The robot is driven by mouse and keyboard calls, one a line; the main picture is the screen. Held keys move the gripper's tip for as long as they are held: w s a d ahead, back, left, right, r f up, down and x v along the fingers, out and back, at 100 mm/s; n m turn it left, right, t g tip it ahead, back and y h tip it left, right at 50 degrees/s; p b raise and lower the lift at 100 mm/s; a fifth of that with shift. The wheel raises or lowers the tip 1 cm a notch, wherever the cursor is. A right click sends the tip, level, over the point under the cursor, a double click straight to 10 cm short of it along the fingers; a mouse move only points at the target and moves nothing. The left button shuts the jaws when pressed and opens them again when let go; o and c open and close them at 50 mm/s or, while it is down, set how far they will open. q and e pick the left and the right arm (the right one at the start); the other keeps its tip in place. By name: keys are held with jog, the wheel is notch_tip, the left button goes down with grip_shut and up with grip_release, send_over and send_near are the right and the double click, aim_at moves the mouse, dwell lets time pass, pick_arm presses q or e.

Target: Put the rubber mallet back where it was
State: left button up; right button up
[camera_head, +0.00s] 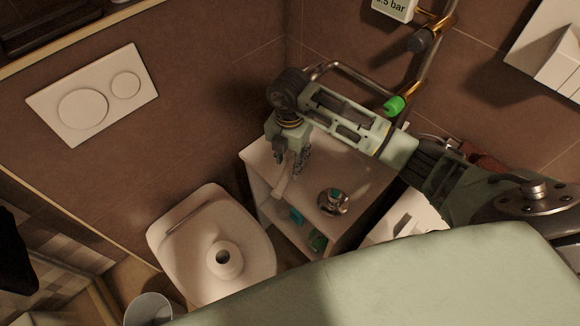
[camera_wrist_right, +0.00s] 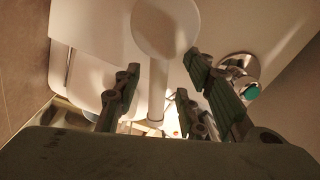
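My right gripper (camera_head: 292,168) points down over the top of a white cabinet (camera_head: 360,180). In the right wrist view its fingers (camera_wrist_right: 170,100) are spread apart. Between them is a pale handle (camera_wrist_right: 156,92), with a gap on either side. It joins a broad, rounded pale head (camera_wrist_right: 165,28); this looks like the rubber mallet. In the head view a pale stick-like part (camera_head: 279,188), likely the mallet, shows just below the fingertips near the cabinet's front edge; the gripper hides the rest. My left gripper is not in view.
A metal item with teal parts (camera_head: 333,202) stands on the cabinet top, right of the gripper. Teal and green things (camera_head: 296,215) sit on the shelves below. A toilet (camera_head: 185,250) with a paper roll (camera_head: 224,257) on it is at left. Pipes with a green knob (camera_head: 394,106) run behind.

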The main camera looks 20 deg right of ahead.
aim_at(290, 165)
notch_tip(290, 165, up, 8)
jog(key=shift+f+b, duration=0.25)
jog(key=shift+b, duration=0.1)
